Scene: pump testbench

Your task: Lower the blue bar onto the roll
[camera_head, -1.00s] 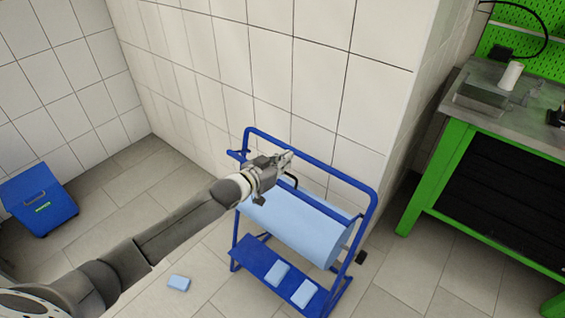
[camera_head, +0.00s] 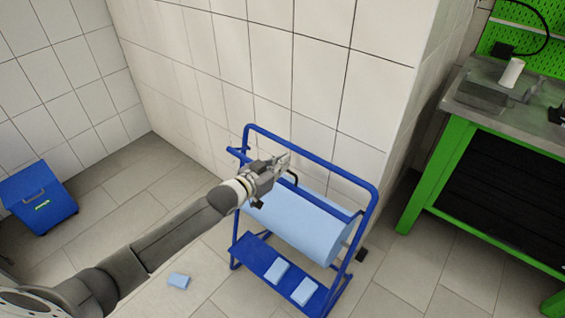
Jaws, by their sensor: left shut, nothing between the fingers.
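The light-blue roll (camera_head: 300,224) lies in a blue tubular stand (camera_head: 376,205) by the tiled wall. A blue bar (camera_head: 336,208) runs along the roll's upper back side. Its left part is hidden behind my gripper, and I cannot tell whether it touches the roll. A curved black handle (camera_head: 293,178) shows just right of the gripper. My left gripper (camera_head: 285,160) is shut and empty over the roll's left end, in front of the stand's upper frame. My right gripper is not in view.
Two light-blue packs (camera_head: 304,291) lie on the stand's lower blue shelf (camera_head: 255,257). A blue box (camera_head: 40,198) stands at the left, and a green workbench (camera_head: 440,180) at the right.

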